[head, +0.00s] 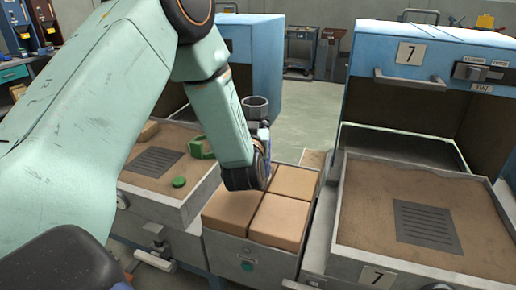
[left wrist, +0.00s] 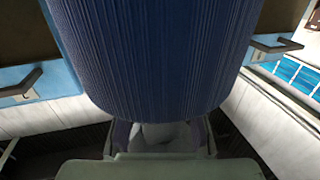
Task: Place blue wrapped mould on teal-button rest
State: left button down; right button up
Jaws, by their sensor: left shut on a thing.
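The blue wrapped mould (left wrist: 155,50) fills the upper middle of the left wrist view, its ribbed wrap close to the camera. My left gripper (left wrist: 160,138) is shut on it. In the head view my left forearm hides most of the gripper and mould; a grey round rim (head: 256,103) and a sliver of blue show beyond it. The rest with the teal button (head: 247,266) is a grey box topped with several tan pads (head: 279,221). My left wrist is over its far left part, and the gap between mould and pads cannot be told. My right gripper is not in view.
Left of the rest is a sand tray (head: 205,203) with a dark grate, a green block (head: 201,149) and a green disc (head: 179,182). At right, another sand tray (head: 345,256) stands before a blue cabinet (head: 385,40) marked 7. Floor shows between the cabinets.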

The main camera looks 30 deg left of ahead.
pick_arm(q)
jog(key=shift+w+a+f, duration=0.1)
jog(key=shift+a+f, duration=0.1)
jog(key=shift+f, duration=0.8)
jog(key=shift+s+d+f+b, duration=0.15)
jog(key=shift+f+b, duration=0.15)
jog(key=shift+f, duration=0.2)
jog(key=shift+s+a+f+b, duration=0.15)
jog(key=shift+f+b, duration=0.15)
jog(key=shift+f, duration=0.15)
jog(key=shift+w+d+f, duration=0.15)
jog(key=shift+f, duration=0.2)
jog(key=shift+w, duration=0.2)
jog(key=shift+s+f, duration=0.1)
jog(key=shift+s, duration=0.15)
jog(key=c, duration=1.7)
grip_release()
jog(key=o, duration=0.3)
jog(key=shift+w+f, duration=0.1)
jog(key=shift+f, duration=0.05)
jog(key=o, duration=0.4)
jog(key=shift+c, duration=0.2)
